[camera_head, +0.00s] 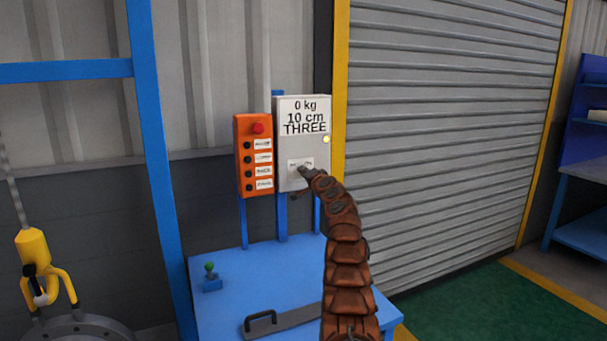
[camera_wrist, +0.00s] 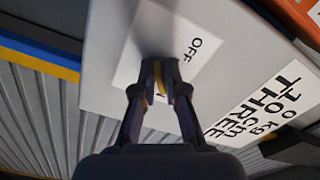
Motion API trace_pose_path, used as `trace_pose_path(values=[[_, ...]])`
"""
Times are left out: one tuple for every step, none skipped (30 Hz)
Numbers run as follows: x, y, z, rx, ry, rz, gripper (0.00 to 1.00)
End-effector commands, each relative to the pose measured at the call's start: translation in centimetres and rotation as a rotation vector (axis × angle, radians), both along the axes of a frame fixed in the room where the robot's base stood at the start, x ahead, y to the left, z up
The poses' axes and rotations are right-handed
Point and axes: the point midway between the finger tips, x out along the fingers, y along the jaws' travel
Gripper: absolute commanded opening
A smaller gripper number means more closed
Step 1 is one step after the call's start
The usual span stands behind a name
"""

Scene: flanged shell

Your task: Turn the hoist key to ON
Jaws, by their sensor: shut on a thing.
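The hoist key shows as a small yellowish piece (camera_wrist: 160,88) between my fingertips in the wrist view. It sits in front of a white label with the word OFF legible (camera_wrist: 192,44); any ON lettering is hidden or unreadable. The label is on the lower part of the grey control box (camera_head: 289,140), which reads 0 kg, 10 cm, THREE. My gripper (camera_head: 305,172) is shut on the key, and it also shows in the wrist view (camera_wrist: 160,80). In the head view my gripper hides the key, and I cannot tell its exact angle.
An orange button panel (camera_head: 242,178) with a red button stands just left of the box. A yellow hook (camera_head: 33,245) hangs at far left. A roller shutter (camera_head: 450,130) is at right.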

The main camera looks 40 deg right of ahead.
Motion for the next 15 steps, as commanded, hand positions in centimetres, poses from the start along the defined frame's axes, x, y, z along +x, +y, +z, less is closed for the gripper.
trace_pose_path(values=[[0.23,0.27,-0.20,0.011,0.001,0.005,0.00],[0.19,0.20,-0.28,0.015,0.003,0.003,0.00],[0.28,0.34,-0.18,0.024,-0.002,0.006,0.00],[0.21,0.25,-0.19,0.030,-0.004,0.006,0.00],[0.20,0.25,-0.22,0.037,-0.006,0.006,0.00],[0.25,0.30,-0.24,0.045,-0.009,0.006,0.00],[0.25,0.30,-0.25,0.051,-0.010,0.005,0.00],[0.19,0.25,-0.22,0.060,-0.013,0.005,0.00],[0.22,0.31,-0.24,0.068,-0.017,0.006,0.00],[0.20,0.31,-0.17,0.079,-0.023,0.007,0.00],[0.23,0.26,-0.17,0.085,-0.024,0.005,0.00],[0.26,0.30,-0.18,0.096,-0.027,0.006,0.00],[0.20,0.20,-0.17,0.107,-0.031,0.005,0.00],[0.16,0.15,-0.07,0.119,-0.039,0.004,0.00],[0.18,0.21,-0.06,0.137,-0.046,0.004,0.00]])
